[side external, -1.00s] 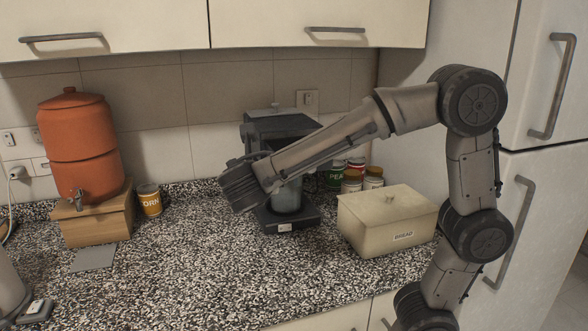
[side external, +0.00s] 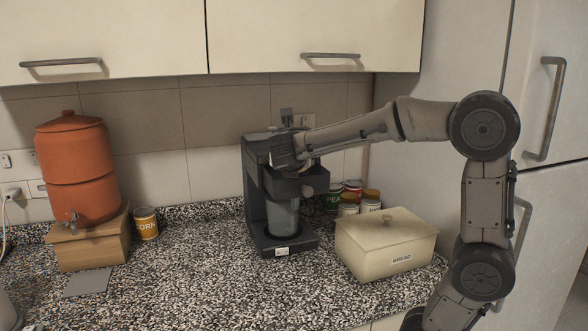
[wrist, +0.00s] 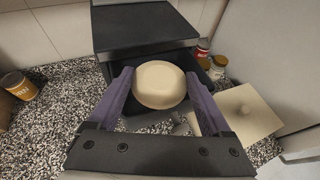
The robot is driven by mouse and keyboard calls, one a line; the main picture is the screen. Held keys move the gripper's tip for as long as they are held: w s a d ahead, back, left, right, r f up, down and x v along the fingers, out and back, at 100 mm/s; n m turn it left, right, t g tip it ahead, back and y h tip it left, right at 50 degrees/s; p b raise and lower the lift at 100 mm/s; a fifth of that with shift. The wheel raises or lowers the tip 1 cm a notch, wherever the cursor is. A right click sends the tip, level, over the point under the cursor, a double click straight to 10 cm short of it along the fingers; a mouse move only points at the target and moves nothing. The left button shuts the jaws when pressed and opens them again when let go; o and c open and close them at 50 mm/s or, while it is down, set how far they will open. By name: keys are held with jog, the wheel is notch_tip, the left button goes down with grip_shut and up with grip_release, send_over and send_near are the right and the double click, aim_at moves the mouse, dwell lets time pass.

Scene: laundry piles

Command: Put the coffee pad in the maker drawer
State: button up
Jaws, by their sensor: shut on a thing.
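The coffee pad (wrist: 160,86) is a round, thick, beige disc. My gripper (wrist: 160,75) is shut on it, with one purple finger on each side. In the side view my gripper (side external: 284,153) is at the upper front of the dark coffee maker (side external: 255,195), above its protruding drawer (side external: 300,184). The pad is mostly hidden there by my gripper. In the wrist view the maker's flat top (wrist: 140,25) lies ahead, and the dark drawer (wrist: 188,62) shows behind and below the pad. I cannot tell whether the pad touches the drawer.
A glass cup (side external: 283,216) stands on the maker's base under the drawer. The bread box (side external: 386,243) and several cans (side external: 350,203) are to the right. A corn can (side external: 146,223) and a clay water pot (side external: 75,170) are to the left. The front counter is clear.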

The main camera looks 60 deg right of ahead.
jog(key=shift+x, duration=1)
jog(key=shift+w+d+f, duration=0.3)
jog(key=shift+d+f, duration=0.25)
jog(key=shift+d, duration=0.05)
jog(key=shift+w+d+f, duration=0.25)
jog(key=shift+d+f, duration=0.3)
jog(key=shift+d, duration=0.05)
jog(key=shift+f, duration=0.6)
jog(key=o, duration=1.1)
jog(key=shift+f, duration=0.1)
